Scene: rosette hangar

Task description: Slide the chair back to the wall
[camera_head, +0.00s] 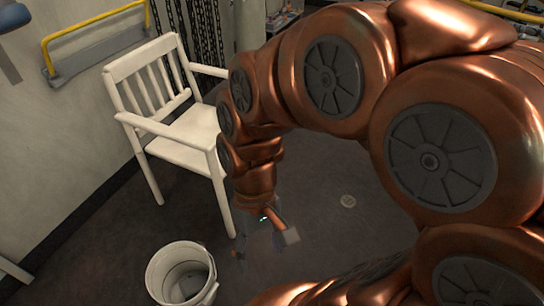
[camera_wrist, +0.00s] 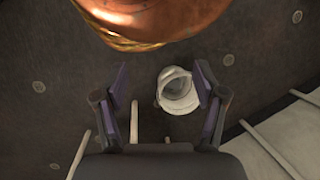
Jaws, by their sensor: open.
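The white wooden chair (camera_head: 182,155) stands upright at the left in the head view, with a slatted back and armrests. Its back is towards the pale wall (camera_head: 60,120), and a strip of floor shows between its legs and the wall. My gripper (camera_head: 258,240) points down beside the chair's right front leg, partly hidden by my arm. In the wrist view my gripper (camera_wrist: 160,88) is open, with nothing between its fingers. Thin pale bars (camera_wrist: 134,122) show below there, perhaps chair legs. I cannot tell whether the gripper touches the chair.
A white bucket (camera_head: 181,273) stands on the dark floor in front of the chair; it also shows in the wrist view (camera_wrist: 177,91). A yellow rail (camera_head: 95,22) is on the wall. Chains (camera_head: 206,40) hang behind the chair. Floor to the right of my gripper looks clear.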

